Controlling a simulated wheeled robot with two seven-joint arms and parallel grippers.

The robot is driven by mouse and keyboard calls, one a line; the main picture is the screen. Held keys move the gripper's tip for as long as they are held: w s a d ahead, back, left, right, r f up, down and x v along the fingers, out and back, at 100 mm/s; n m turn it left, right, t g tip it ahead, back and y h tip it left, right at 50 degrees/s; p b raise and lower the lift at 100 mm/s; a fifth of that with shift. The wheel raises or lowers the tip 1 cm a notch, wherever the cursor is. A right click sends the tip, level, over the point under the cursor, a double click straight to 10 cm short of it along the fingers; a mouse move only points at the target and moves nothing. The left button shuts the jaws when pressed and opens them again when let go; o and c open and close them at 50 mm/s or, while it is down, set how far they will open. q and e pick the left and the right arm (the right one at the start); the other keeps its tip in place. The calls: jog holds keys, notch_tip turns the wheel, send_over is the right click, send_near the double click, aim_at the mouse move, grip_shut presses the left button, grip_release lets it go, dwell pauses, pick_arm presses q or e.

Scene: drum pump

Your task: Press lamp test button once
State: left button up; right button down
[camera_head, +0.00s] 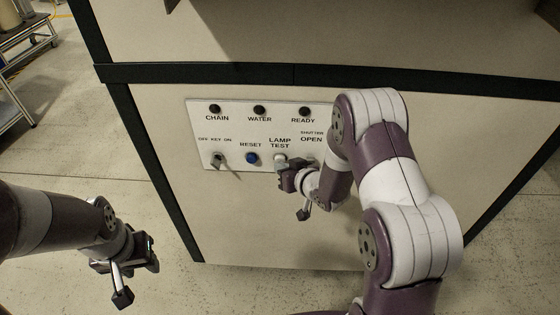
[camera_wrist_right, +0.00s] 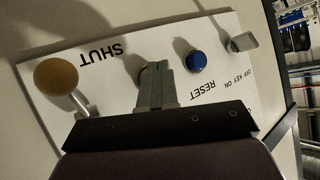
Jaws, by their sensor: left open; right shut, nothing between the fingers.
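The lamp test button (camera_head: 280,157) is a pale round button under the LAMP TEST label on the white control panel (camera_head: 232,128). My right gripper (camera_head: 284,164) is shut and empty, with its fingertips right at the button and covering much of it. In the right wrist view, the shut fingers (camera_wrist_right: 162,68) overlap the pale button (camera_wrist_right: 147,72), which shows only at its edge. I cannot tell whether they touch. My left gripper (camera_head: 136,270) is open and empty, low at the left, away from the panel.
The blue reset button (camera_head: 252,158) and the key switch (camera_head: 218,159) are left of the lamp test button. Dark lamps for chain (camera_head: 214,109), water (camera_head: 259,110) and ready (camera_head: 304,111) line the top. A shutter lever with a tan knob (camera_wrist_right: 56,77) stands near my right gripper.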

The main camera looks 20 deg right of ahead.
jog(key=shift+w+d, duration=0.1)
jog(key=shift+w, duration=0.15)
dwell(0.3)
jog(key=shift+s+a, duration=0.3)
jog(key=shift+s, duration=0.6)
jog(key=shift+s+a+p, duration=0.1)
jog(key=shift+s+a, duration=0.15)
jog(key=shift+s, duration=0.55)
jog(key=shift+s+a+p, duration=0.1)
jog(key=shift+s+a, duration=0.15)
jog(key=shift+s, duration=0.5)
jog(key=shift+s+a+p, duration=0.1)
jog(key=shift+s+a, duration=0.15)
jog(key=shift+s, duration=0.55)
